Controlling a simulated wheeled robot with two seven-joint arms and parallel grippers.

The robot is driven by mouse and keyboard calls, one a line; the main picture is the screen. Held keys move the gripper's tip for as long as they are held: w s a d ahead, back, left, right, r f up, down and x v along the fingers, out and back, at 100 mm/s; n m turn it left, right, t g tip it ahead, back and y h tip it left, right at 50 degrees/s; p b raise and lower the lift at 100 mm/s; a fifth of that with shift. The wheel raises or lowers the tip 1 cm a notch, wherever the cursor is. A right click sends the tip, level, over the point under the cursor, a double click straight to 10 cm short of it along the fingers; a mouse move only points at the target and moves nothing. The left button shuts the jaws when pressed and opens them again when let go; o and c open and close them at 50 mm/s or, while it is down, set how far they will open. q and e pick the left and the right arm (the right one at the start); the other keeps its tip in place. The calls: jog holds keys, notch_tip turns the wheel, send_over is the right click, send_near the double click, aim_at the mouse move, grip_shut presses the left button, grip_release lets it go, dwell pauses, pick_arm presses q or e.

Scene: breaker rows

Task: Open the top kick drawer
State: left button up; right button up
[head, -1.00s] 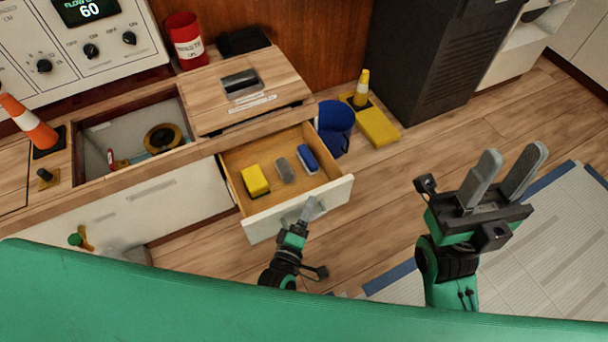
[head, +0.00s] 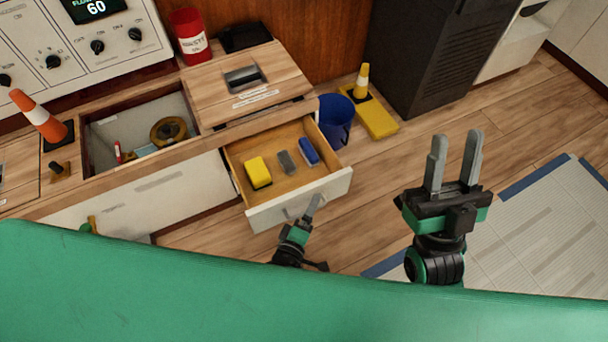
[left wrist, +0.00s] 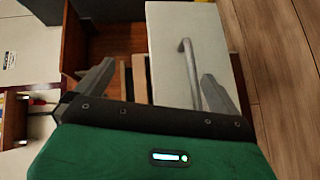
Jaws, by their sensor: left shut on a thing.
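A wooden drawer (head: 240,164) with a white front (head: 325,189) stands pulled out from the counter. It holds a yellow block (head: 258,172), a grey block (head: 286,162) and a blue block (head: 309,151). My left gripper (head: 313,205) is at the drawer front, shut on its handle (head: 291,213). In the left wrist view the white front (left wrist: 173,60) and metal handle (left wrist: 189,72) show between the fingers (left wrist: 155,85); the exact contact is hard to see. My right gripper (head: 455,162) is open and empty, above the floor to the right.
The counter has an open bin (head: 105,137) left of the drawer, a wooden lid (head: 207,88), and an orange cone (head: 38,114). A blue bucket (head: 335,112) and a yellow block with a cone (head: 379,121) stand on the floor beyond the drawer.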

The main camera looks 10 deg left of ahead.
pick_arm(q)
jog(key=shift+d+r, duration=0.1)
jog(key=shift+r, duration=0.65)
jog(key=shift+s, duration=0.3)
jog(key=c, duration=0.9)
jog(key=shift+s+a+f, duration=0.2)
jog(key=shift+s, duration=0.2)
jog(key=shift+c, duration=0.9)
jog(key=s+a+f, duration=0.1)
jog(key=s, duration=0.6)
jog(key=s+a+f+p, duration=0.1)
jog(key=s+a, duration=0.1)
jog(key=s, duration=0.5)
jog(key=shift+f, duration=0.4)
jog(key=shift+p, duration=0.3)
